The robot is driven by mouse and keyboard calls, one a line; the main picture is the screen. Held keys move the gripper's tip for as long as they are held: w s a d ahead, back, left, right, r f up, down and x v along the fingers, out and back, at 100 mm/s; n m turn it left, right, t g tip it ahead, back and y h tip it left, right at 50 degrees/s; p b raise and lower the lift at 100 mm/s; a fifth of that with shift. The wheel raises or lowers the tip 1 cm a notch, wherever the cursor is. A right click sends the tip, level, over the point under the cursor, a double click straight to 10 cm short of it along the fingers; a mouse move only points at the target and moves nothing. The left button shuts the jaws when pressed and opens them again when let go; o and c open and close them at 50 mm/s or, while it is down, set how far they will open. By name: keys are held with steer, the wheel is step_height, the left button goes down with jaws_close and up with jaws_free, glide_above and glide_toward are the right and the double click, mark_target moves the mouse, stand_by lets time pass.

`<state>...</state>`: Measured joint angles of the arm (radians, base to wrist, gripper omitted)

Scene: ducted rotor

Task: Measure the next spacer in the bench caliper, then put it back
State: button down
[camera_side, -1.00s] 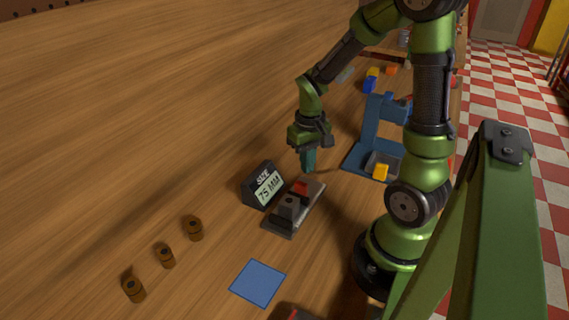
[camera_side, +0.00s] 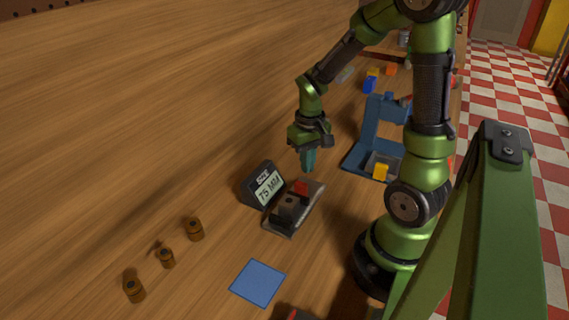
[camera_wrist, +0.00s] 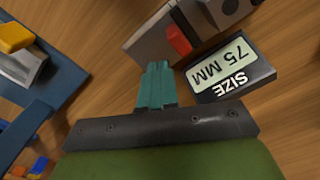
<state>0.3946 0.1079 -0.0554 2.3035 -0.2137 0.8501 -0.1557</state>
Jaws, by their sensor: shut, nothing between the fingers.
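Three brown spacers stand upright in a row on the wooden table in the side view: the near spacer (camera_side: 134,290), the middle spacer (camera_side: 166,258) and the far spacer (camera_side: 195,229). The bench caliper (camera_side: 293,208) has a grey base, dark jaws and a red part (camera_side: 301,187). Its display (camera_side: 265,187) reads "SIZE 75 MM", and also shows in the wrist view (camera_wrist: 230,70). No spacer is visible in the caliper. My gripper (camera_side: 308,163) is shut and empty, with teal fingers pointing down just behind the caliper's red end; it also shows in the wrist view (camera_wrist: 157,72).
A blue square mat (camera_side: 257,283) lies in front of the caliper. A blue stand (camera_side: 372,135) with a yellow block (camera_side: 380,171) is right of my gripper. Several coloured blocks (camera_side: 372,79) lie farther back.

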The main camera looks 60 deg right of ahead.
mark_target(300, 184)
stand_by(0.6)
steer(key=shift+f, duration=2.8)
steer(key=shift+a, duration=0.1)
steer(key=shift+a, duration=1.9)
steer(key=shift+d, duration=0.1)
